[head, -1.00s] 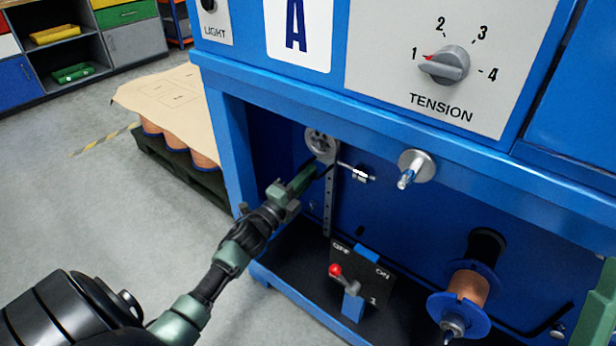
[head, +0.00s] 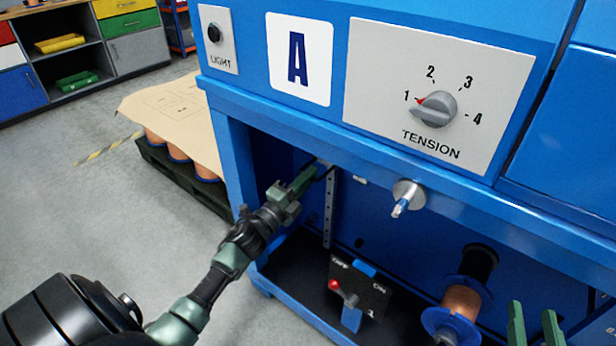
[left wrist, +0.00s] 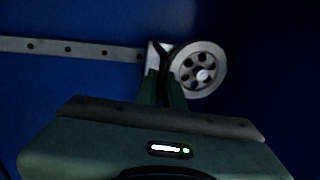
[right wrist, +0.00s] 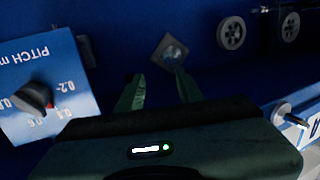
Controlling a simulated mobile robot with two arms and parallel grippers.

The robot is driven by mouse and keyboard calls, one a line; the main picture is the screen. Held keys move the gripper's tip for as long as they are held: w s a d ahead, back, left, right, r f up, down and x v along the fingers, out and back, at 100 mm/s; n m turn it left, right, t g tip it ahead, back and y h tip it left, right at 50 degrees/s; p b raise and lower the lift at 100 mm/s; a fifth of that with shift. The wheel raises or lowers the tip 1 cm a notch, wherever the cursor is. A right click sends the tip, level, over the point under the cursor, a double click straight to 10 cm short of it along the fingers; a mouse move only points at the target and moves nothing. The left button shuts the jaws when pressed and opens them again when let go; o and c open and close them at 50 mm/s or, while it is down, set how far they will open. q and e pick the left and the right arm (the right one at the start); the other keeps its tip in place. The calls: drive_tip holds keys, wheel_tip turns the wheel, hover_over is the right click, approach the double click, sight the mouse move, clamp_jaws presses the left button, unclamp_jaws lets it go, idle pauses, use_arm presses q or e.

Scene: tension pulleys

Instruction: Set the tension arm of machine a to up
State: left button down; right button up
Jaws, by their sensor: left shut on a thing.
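Machine A (head: 297,60) is a blue cabinet with a letter A plate and an open bay below. In the left wrist view a grey spoked pulley (left wrist: 198,70) sits at the end of a perforated metal strip (left wrist: 68,48); the strip (head: 330,212) stands upright in the bay in the head view, its top hidden behind the beam. I take the strip and pulley as the tension arm. My left gripper (head: 312,176) is shut beside the pulley (left wrist: 164,82), its exact grip partly dark. My right gripper (head: 533,328) is open and empty, also in the right wrist view (right wrist: 158,90).
A tension knob (head: 434,108) points to 1. Below the beam (head: 300,130) are a metal peg (head: 406,196), a red-tipped switch (head: 338,287) and a copper spool (head: 460,300). A covered pallet (head: 175,120) stands left. A pitch panel (right wrist: 45,85) shows in the right wrist view.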

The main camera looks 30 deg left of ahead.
use_arm(q)
drive_tip(key=shift+a, duration=0.1)
drive_tip(key=c, duration=1.8)
unclamp_jaws()
drive_tip(key=shift+r, duration=0.1)
drive_tip(key=shift+o, duration=1.4)
drive_tip(key=shift+w, duration=0.15)
